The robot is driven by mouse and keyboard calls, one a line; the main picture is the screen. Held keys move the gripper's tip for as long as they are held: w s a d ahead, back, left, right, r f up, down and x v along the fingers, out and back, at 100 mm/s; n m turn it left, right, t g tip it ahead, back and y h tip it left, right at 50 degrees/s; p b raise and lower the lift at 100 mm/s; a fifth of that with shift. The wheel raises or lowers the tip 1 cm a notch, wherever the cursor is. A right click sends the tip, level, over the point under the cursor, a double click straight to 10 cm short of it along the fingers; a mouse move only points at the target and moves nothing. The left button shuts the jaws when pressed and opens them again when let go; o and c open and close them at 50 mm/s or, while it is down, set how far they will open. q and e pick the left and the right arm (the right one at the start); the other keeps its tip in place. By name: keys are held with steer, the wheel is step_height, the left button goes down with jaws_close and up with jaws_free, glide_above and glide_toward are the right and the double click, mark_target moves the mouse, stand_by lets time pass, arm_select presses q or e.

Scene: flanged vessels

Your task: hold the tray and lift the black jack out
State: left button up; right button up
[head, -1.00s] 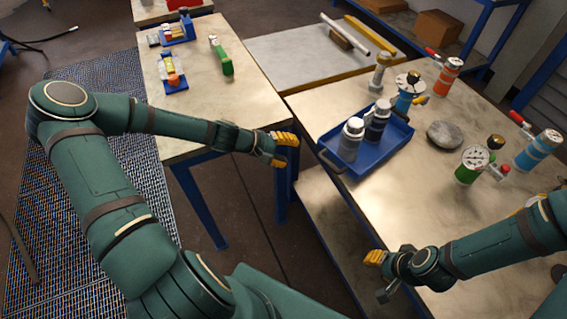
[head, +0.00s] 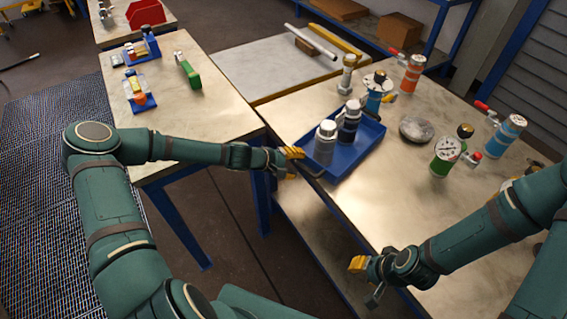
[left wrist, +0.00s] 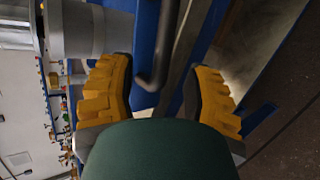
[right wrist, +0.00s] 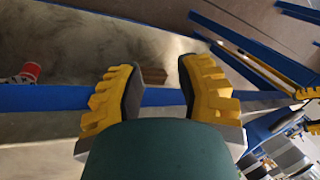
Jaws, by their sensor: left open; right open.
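The blue tray (head: 346,171) sits near the front edge of the metal-topped table. The black jack (head: 347,128), dark with a pale cap, stands upright in it behind a grey jack (head: 324,146). My left gripper (head: 294,162) is open beside the tray's near-left handle (head: 312,173). In the left wrist view the dark handle bar (left wrist: 155,62) shows between the open fingertips (left wrist: 160,75); I cannot tell whether it is within their reach. My right gripper (head: 364,280) is open and empty by the table's front edge, away from the tray; its fingers show in the right wrist view (right wrist: 158,82).
The table's front area is clear.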

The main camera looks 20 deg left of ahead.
arm_select(q)
steer(key=shift+w+d+f, duration=0.35)
steer(key=shift+d, duration=0.1)
steer(key=shift+c, duration=0.4)
